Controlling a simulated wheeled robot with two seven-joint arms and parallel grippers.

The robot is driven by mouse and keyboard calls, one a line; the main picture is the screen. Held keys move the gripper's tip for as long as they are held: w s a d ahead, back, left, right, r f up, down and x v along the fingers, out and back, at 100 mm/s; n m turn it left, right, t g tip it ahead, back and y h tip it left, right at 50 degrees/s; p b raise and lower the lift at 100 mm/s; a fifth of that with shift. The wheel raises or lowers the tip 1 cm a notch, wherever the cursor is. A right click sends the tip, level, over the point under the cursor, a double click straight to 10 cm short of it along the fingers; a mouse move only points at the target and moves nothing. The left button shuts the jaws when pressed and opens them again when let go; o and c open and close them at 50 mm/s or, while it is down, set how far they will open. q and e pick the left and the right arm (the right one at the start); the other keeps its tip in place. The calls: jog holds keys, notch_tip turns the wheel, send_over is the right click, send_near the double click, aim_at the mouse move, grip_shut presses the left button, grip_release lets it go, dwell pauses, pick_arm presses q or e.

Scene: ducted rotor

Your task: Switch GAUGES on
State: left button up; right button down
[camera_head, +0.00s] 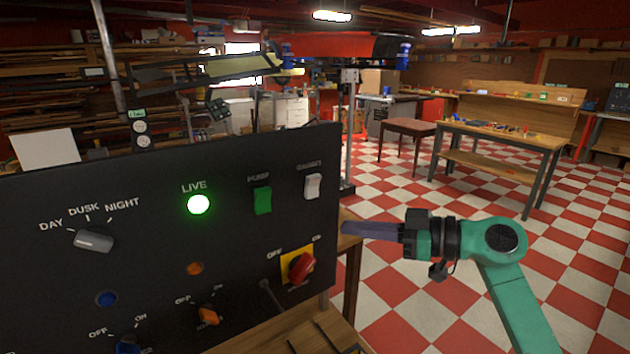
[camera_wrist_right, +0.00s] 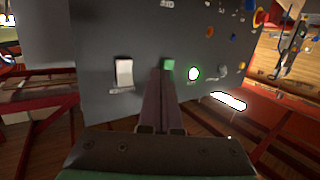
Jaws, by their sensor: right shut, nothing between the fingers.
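The black panel (camera_head: 140,270) stands at the left and centre. The GAUGES switch (camera_head: 313,186) is a white rocker at its upper right. It also shows in the right wrist view (camera_wrist_right: 124,73); its position, on or off, I cannot tell. My right gripper (camera_head: 345,228) is shut and empty at the panel's right edge, lower than the switch in the head view. In the right wrist view its fingers (camera_wrist_right: 160,75) point at the panel, beside the white rocker and near the green rocker (camera_wrist_right: 168,65). My left gripper is not in view.
The green PUMP rocker (camera_head: 263,200) is left of GAUGES. The LIVE lamp (camera_head: 198,204) is lit green. Below are a red knob (camera_head: 301,267) on a yellow plate, an orange knob (camera_head: 208,314) and a DAY-DUSK-NIGHT knob (camera_head: 94,240). Open checkered floor lies to the right.

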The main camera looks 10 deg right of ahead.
aim_at(313, 187)
jog(key=shift+a, duration=0.1)
jog(key=w+a+r+p, duration=0.3)
jog(key=w+p, duration=0.3)
jog(key=w, duration=0.1)
jog(key=shift+w+r, duration=0.2)
jog(key=shift+r, duration=0.2)
dwell(1.7)
jog(key=shift+w+a+r+p, duration=0.15)
jog(key=shift+w+p, duration=0.25)
jog(key=shift+p, duration=0.3)
